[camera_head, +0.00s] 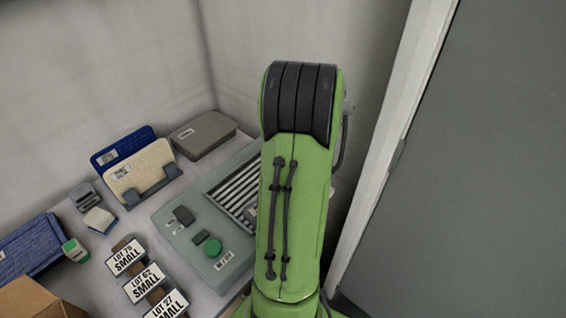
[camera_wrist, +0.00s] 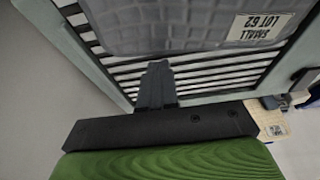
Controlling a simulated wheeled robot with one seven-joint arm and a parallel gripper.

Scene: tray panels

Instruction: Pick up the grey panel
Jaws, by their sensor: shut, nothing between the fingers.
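A grey panel (camera_wrist: 170,25) with a textured face and a white "LOT 62 SMALL" label lies over a slatted rack at the top of the wrist view. Its top part runs out of that view. In the head view my arm covers the area where it lies, so I cannot make it out there. My gripper (camera_wrist: 157,68) shows in the wrist view with its dark fingers together and empty. The fingertips are near the panel's lower edge, over the slats; I cannot tell the height gap. The gripper is hidden in the head view.
The slatted rack (camera_head: 236,190) is part of a grey-green station (camera_head: 186,235). Walls close the back; a grey door stands right.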

